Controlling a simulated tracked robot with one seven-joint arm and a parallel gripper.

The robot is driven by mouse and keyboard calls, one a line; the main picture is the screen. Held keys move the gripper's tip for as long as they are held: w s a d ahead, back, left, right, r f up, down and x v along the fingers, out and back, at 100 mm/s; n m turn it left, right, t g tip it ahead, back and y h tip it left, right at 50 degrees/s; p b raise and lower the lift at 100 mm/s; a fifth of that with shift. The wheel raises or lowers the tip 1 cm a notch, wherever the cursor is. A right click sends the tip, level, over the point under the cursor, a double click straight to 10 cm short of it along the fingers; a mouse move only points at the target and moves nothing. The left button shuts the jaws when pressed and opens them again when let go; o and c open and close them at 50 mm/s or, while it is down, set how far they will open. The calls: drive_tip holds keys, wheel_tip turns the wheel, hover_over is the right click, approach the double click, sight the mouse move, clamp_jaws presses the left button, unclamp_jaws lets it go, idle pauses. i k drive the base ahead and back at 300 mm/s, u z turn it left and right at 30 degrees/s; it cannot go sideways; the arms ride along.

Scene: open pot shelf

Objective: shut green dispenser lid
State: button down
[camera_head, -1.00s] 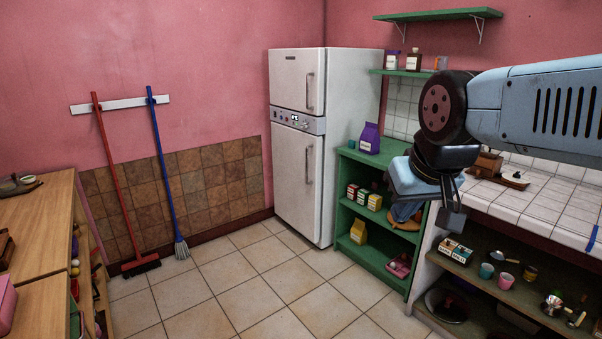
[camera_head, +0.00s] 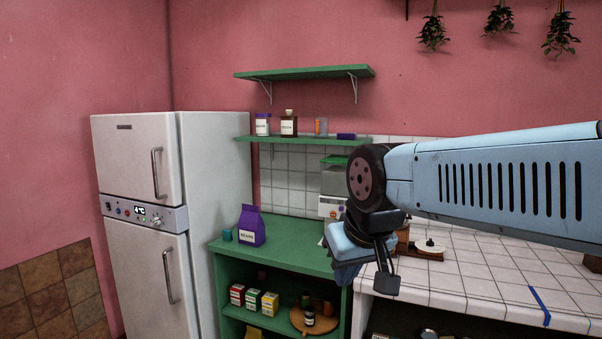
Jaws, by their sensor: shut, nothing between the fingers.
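A grey and white dispenser (camera_head: 333,183) stands at the back of the green counter, against the tiled wall. A green lid (camera_head: 335,160) shows at its top, just under the lower wall shelf. My arm hides the dispenser's right side, and I cannot tell the lid's exact angle. My gripper (camera_head: 386,284) is shut and empty. It points down in front of the seam between the green counter and the white tiled counter, to the right of the dispenser in the picture and apart from it.
A purple bag (camera_head: 251,226) and a small teal item (camera_head: 227,235) stand on the green counter (camera_head: 285,257). The lower green wall shelf (camera_head: 270,139) holds jars. The fridge (camera_head: 150,220) stands left. The white tiled counter (camera_head: 480,285) has free room at right.

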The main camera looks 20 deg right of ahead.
sight(332, 159)
drive_tip(key=z, duration=0.3)
drive_tip(key=i, duration=1.3)
drive_tip(key=z, duration=0.35)
